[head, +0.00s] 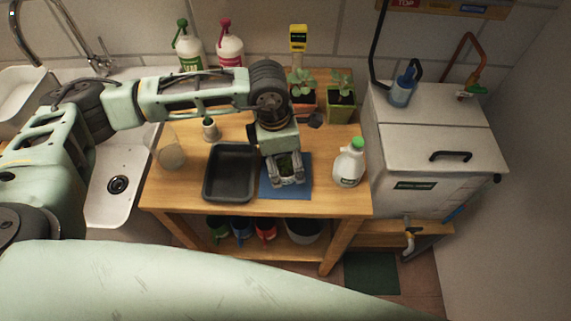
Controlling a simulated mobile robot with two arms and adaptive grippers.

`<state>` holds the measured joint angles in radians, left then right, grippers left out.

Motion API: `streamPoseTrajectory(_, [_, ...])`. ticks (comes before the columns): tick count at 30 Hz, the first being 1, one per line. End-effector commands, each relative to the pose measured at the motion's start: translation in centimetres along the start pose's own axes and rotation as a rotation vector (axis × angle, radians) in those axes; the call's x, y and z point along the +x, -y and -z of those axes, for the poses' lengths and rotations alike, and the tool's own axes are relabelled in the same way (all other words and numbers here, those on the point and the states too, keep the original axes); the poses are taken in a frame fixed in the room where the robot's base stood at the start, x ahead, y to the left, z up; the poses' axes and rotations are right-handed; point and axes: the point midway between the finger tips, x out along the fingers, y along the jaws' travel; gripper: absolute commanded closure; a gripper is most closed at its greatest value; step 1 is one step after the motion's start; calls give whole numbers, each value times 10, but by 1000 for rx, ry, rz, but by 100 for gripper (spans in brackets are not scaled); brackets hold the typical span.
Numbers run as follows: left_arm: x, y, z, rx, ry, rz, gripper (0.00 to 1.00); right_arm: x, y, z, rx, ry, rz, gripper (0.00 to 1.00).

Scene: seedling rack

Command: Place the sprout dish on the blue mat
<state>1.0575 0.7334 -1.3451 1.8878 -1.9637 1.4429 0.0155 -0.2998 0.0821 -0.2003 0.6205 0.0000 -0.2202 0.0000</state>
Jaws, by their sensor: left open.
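The blue mat (303,164) lies flat on the wooden bench, right of a black tray. My left gripper (287,182) points down over the mat, its fingers apart. Between the fingers I see a small patch of green, which looks like the sprout dish (285,163). The gripper hides most of the dish, so I cannot tell whether it rests fully on the mat or whether the fingers touch it. My right gripper is not in view.
The empty black tray (231,172) is left of the mat, and a white jug with green cap (348,163) stands close on its right. A clear jar (169,153) stands at the bench's left end. Potted seedlings (341,97) stand behind.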

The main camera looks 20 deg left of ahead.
Motion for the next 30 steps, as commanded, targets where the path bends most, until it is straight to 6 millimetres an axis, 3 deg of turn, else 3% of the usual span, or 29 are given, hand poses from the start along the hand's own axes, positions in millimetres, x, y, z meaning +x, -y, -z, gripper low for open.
streamPoseTrajectory(9, [-66,-1,0,2,3,-4,31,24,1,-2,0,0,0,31])
streamPoseTrajectory(15, [-93,0,0,2,1,-1,31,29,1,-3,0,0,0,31])
streamPoseTrajectory(30, [-100,1,0,1,-1,1,31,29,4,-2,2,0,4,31])
